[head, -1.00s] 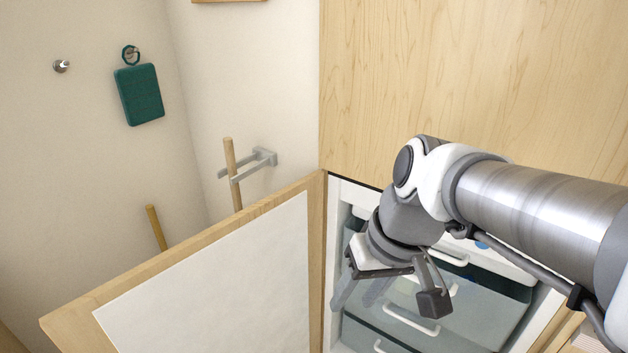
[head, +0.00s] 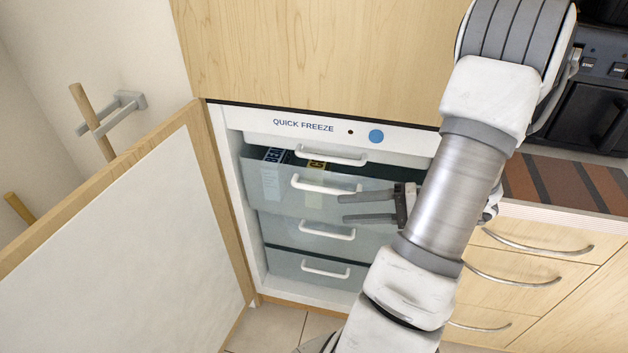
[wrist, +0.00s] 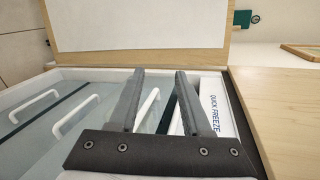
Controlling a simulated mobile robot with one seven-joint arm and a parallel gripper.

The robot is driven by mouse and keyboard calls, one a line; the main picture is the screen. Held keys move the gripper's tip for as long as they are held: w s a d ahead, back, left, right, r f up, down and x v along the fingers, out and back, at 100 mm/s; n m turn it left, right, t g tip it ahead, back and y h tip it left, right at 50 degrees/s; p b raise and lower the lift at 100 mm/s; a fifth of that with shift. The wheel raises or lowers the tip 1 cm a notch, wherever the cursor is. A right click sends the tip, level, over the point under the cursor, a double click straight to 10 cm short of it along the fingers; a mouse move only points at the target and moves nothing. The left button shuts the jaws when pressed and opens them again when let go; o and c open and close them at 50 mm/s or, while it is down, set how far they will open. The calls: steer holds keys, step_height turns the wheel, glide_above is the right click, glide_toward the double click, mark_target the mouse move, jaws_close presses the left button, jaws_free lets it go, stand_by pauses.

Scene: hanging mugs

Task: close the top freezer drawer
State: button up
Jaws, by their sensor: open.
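The open freezer has a white panel marked QUICK FREEZE (head: 303,125) at its top. My gripper (head: 343,208) is open, with both fingers pointing left across this drawer's front. In the wrist view, a white handle (wrist: 146,108) shows between the open fingers (wrist: 160,76). I cannot tell whether they touch anything.
Two lower drawers with white handles (head: 328,232) (head: 325,269) sit below. The open freezer door (head: 130,235) stands at the left. Wooden cabinet drawers (head: 530,240) and a striped board (head: 565,183) are at the right, beyond my arm.

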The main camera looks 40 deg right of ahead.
mark_target(336, 194)
steer(key=s+d+f+m+t+h, duration=0.4)
steer(key=d+f+m+t+h, duration=0.15)
steer(key=d, duration=0.35)
steer(key=shift+n+y, duration=0.35)
steer(key=shift+y, duration=0.1)
steer(key=b+x, duration=0.1)
steer(key=x, duration=1.6)
steer(key=shift+a+r+b, duration=0.1)
steer(key=shift+a+b, duration=0.15)
steer(key=shift+b, duration=0.05)
jaws_close()
